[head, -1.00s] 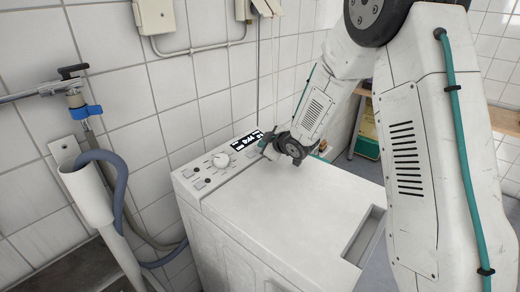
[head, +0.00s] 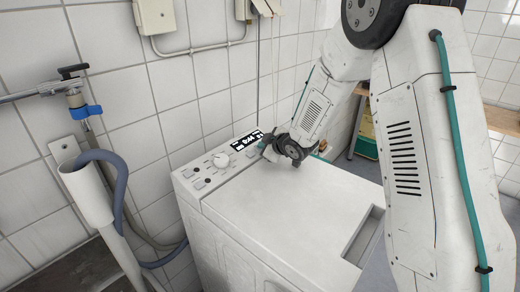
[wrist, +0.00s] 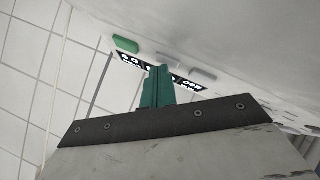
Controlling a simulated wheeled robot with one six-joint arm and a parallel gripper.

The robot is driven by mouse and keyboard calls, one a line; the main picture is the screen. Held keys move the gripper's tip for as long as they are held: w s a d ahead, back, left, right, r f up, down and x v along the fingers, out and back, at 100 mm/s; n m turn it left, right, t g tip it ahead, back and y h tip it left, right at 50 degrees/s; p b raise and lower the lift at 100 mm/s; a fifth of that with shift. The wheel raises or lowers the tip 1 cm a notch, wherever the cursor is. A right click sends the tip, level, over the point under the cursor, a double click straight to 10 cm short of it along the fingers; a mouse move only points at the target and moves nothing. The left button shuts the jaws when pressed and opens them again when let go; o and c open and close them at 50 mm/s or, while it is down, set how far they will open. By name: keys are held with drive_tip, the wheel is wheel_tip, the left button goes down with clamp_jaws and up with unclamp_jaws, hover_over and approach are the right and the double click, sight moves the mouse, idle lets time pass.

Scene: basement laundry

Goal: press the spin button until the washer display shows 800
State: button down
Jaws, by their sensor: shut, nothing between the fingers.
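The white washer (head: 290,205) stands against the tiled wall, its control panel along the back left edge. In the wrist view the display (wrist: 130,62) is partly hidden behind my fingers. A green button (wrist: 125,45) and a pale grey button (wrist: 201,74) sit beside it. My gripper (wrist: 160,72) is shut and empty, teal fingertips close to the panel between these two buttons. I cannot tell whether they touch it. Which button is spin is unreadable.
Wall boxes (head: 155,16) hang above the panel. The washer top is clear, with a recess (head: 364,236) at its right edge.

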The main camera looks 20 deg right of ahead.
drive_tip(key=shift+s+d+r, duration=0.15)
drive_tip(key=shift+s+r, duration=0.05)
drive_tip(key=shift+r, duration=0.45)
drive_tip(key=shift+r, duration=0.15)
drive_tip(key=shift+s+d+r, duration=0.15)
drive_tip(key=shift+s+r, duration=0.05)
drive_tip(key=shift+r, duration=0.55)
drive_tip(key=shift+s+d+r, duration=0.1)
drive_tip(key=shift+s+r, duration=0.05)
drive_tip(key=shift+r, duration=0.65)
drive_tip(key=shift+s+d+r, duration=0.15)
drive_tip(key=shift+s+r, duration=0.05)
drive_tip(key=shift+r, duration=0.55)
